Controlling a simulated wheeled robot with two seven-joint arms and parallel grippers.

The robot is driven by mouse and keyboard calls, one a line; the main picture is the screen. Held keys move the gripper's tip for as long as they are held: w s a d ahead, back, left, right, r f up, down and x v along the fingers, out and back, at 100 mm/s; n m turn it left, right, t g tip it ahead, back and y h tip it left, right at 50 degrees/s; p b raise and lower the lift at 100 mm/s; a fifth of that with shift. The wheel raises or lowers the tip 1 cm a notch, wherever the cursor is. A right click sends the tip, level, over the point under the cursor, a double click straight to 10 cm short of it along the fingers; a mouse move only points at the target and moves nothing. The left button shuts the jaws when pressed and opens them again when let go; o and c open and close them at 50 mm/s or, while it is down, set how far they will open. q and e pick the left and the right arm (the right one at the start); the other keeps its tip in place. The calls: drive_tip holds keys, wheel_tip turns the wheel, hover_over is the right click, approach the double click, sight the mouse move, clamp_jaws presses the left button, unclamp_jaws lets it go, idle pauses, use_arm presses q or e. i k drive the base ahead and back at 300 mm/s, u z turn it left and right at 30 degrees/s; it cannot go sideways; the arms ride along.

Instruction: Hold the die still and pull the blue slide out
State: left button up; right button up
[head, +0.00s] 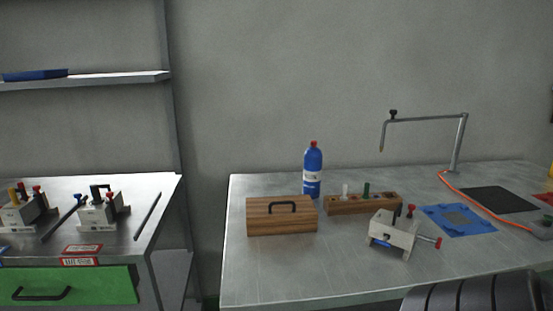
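A pale metal die (400,232) sits on the grey worktable, right of centre. A dark post and a red-topped pin stand up from it, and a red-ended handle sticks out at its right. A small blue part, which looks like the blue slide (380,243), shows low on the die's front left side. Most of that part is hidden by the die, so how far it sits inside cannot be told. Neither of my grippers is in the head view, and nothing is seen touching the die.
Behind the die are a wooden block with pegs (350,206), a wooden box (265,218) and a blue bottle (313,172). A blue mat (458,220) lies to its right. Two similar dies stand on the left bench. A dark slatted shape (470,298) covers the table's front right edge.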

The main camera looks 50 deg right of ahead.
sight(382, 243)
drive_tip(key=u, duration=1.55)
drive_tip(key=k, duration=2.7)
drive_tip(key=z, duration=1.45)
